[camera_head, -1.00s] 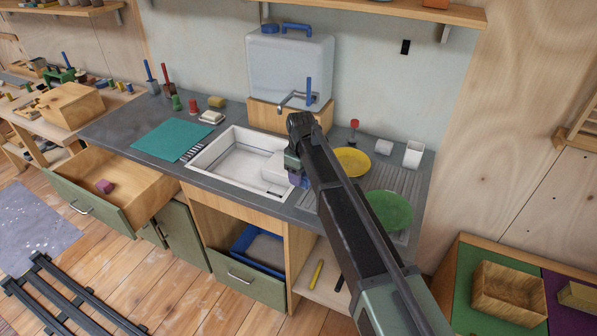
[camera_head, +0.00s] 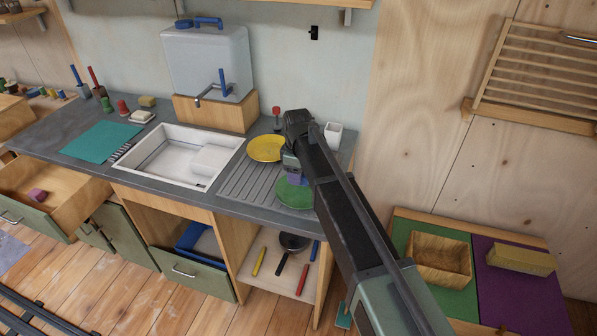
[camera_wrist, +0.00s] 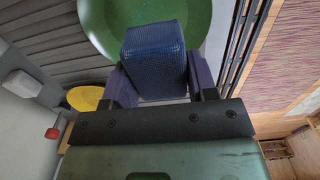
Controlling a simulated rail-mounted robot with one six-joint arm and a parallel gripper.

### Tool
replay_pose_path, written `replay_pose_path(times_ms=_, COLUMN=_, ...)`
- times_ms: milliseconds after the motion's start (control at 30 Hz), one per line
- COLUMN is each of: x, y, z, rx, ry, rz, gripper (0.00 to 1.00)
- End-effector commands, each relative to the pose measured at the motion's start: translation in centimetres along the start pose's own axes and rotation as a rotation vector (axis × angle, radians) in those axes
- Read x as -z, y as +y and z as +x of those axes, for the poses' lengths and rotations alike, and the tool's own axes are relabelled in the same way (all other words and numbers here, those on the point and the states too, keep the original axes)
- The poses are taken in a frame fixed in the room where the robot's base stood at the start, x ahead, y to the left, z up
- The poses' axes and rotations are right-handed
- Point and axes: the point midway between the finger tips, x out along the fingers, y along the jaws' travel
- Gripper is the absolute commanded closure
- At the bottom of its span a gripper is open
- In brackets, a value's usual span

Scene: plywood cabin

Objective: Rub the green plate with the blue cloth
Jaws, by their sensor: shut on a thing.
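The green plate (camera_head: 294,193) lies on the grey ribbed drainboard right of the sink, and it also shows at the top of the wrist view (camera_wrist: 100,22). My gripper (camera_head: 295,178) is over the plate's far part. In the wrist view the jaws (camera_wrist: 158,85) are shut on the folded blue cloth (camera_wrist: 154,48), a thick block with a fine grid texture. The cloth overlaps the plate in that view; whether it touches the plate I cannot tell. My arm hides part of the drainboard on the right.
A yellow plate (camera_head: 265,148) lies behind the green one. A white cup (camera_head: 333,135) and a red-topped item (camera_head: 276,117) stand at the back. An open drawer (camera_head: 55,190) juts out at the left.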

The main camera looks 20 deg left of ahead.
Motion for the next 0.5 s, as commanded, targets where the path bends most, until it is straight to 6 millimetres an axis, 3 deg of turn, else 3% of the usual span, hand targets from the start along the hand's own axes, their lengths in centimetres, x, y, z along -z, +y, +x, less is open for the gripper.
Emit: replay_pose_path(times_ms=500, x=0.5, y=-0.3, z=5.1, rx=0.0, ry=0.0, rz=-0.007, gripper=0.66)
